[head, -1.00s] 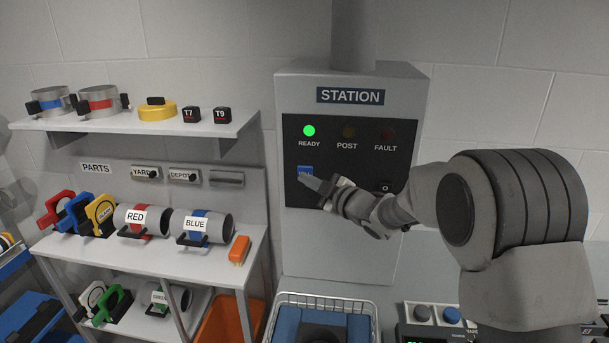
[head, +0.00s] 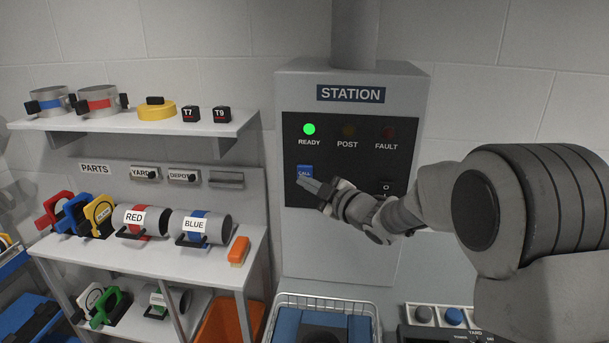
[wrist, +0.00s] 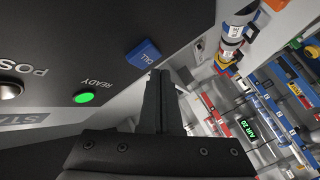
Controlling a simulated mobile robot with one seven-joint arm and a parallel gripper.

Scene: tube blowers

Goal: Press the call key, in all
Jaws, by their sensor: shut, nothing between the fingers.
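The blue call key (head: 305,170) sits on the black panel of the station box (head: 350,95), below the green READY lamp (head: 309,129). In the wrist view the call key (wrist: 143,54) stands just beyond my fingertips. My gripper (head: 304,183) is shut and empty, its tips at the lower edge of the key. In the wrist view my shut fingers (wrist: 158,82) point toward the panel, beside the key. I cannot tell whether they touch it. The READY lamp is lit; POST (head: 348,131) and FAULT (head: 388,132) are dark.
A black switch (head: 386,187) is on the panel's right, behind my arm. Shelves with labelled tubes (head: 200,228) and clamps stand to the left. A wire basket (head: 325,300) and a control box (head: 440,318) lie below the station.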

